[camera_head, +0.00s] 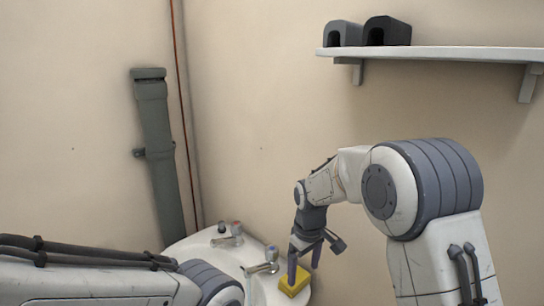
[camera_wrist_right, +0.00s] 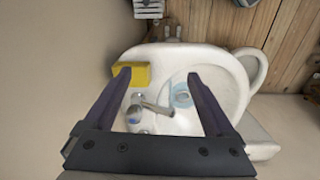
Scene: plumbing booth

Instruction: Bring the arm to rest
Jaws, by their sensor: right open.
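My right gripper (camera_head: 305,264) hangs fingers-down over the right rim of the white washbasin (camera_head: 186,248). Its two fingers are spread apart with nothing held between them, as the right wrist view (camera_wrist_right: 159,76) also shows. A yellow block, like a sponge (camera_head: 295,285), lies on the basin rim just below the fingers. In the right wrist view the block (camera_wrist_right: 142,75) is partly covered by the left-hand finger; I cannot tell whether they touch. My left arm crosses the lower left of the head view, and its gripper is out of view.
Two chrome taps stand on the basin: one behind (camera_head: 229,236), one (camera_head: 262,263) close to the right gripper. A grey pipe (camera_head: 157,150) runs down the left wall. A white shelf (camera_head: 440,53) carries two dark hollow blocks (camera_head: 387,32). The wall space below the shelf is bare.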

